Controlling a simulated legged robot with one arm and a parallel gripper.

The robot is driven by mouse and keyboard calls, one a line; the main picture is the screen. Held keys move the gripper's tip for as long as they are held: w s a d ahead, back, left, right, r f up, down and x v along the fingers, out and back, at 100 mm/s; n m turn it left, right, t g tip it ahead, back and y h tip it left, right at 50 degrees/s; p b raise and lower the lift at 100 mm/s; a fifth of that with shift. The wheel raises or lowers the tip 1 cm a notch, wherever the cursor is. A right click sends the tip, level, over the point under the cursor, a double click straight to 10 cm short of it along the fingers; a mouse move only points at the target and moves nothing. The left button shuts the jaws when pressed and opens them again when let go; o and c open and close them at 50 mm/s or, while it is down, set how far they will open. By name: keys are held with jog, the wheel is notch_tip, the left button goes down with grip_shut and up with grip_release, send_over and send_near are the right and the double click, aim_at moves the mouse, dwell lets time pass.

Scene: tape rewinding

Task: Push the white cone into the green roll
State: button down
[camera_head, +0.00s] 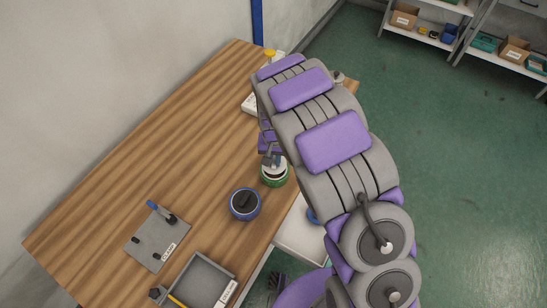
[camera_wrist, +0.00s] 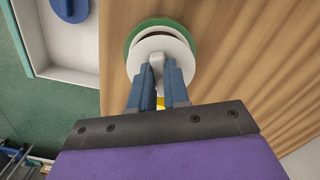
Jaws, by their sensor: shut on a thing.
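The green roll (camera_head: 274,182) stands on the wooden table near its right edge, just below my gripper (camera_head: 271,159). The white cone (camera_head: 275,170) is on top of the roll, its wide white disc covering most of the roll's top. In the wrist view the green roll (camera_wrist: 140,31) shows as a rim behind the white cone (camera_wrist: 142,61). My gripper (camera_wrist: 158,76) is shut on the cone's narrow knob. The disc looks a little offset from the roll, with a dark gap behind it. How deep the cone sits is hidden.
A blue roll with a dark core (camera_head: 244,205) stands left of the green roll. A grey plate with pegs (camera_head: 150,246) and a grey tray (camera_head: 228,273) lie farther front. A white bin (camera_head: 297,238) is beside the table edge. The table's left middle is clear.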

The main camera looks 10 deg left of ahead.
jog(key=shift+d+f, duration=0.1)
jog(key=shift+f, duration=1.1)
jog(key=c, duration=0.8)
grip_release()
jog(key=shift+r, duration=0.1)
jog(key=shift+r+p, duration=1.35)
jog(key=shift+r, duration=2.1)
